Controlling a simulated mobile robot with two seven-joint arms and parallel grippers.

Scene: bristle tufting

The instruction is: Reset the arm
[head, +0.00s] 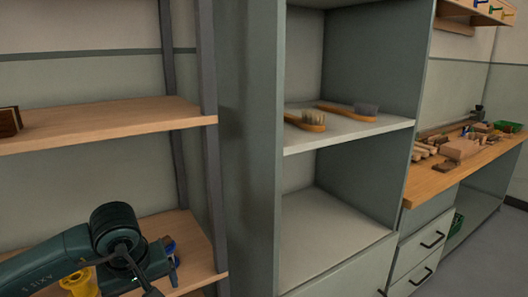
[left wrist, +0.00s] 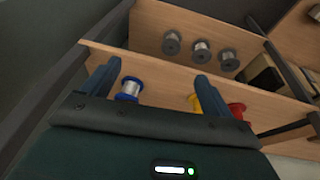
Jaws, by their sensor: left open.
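My left arm comes in from the lower left of the head view, in front of the lower wooden shelf (head: 200,250). In the left wrist view my left gripper (left wrist: 158,72) is open, its two blue-grey fingers apart with nothing held. A blue-flanged spool of silver wire (left wrist: 129,88) shows beside the left-hand finger; whether they touch I cannot tell. A yellow spool (left wrist: 195,103) and a red spool (left wrist: 237,110) are partly hidden by the right-hand finger. The yellow spool also shows below my arm in the head view (head: 80,283). My right gripper is not in view.
Several grey spools (left wrist: 201,50) stand on another board. An upper wooden shelf (head: 100,122) and a dark upright (head: 205,70) bound my arm's space. Two brushes (head: 312,121) lie in the grey cabinet (head: 340,140). A cluttered workbench (head: 425,183) stands at right.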

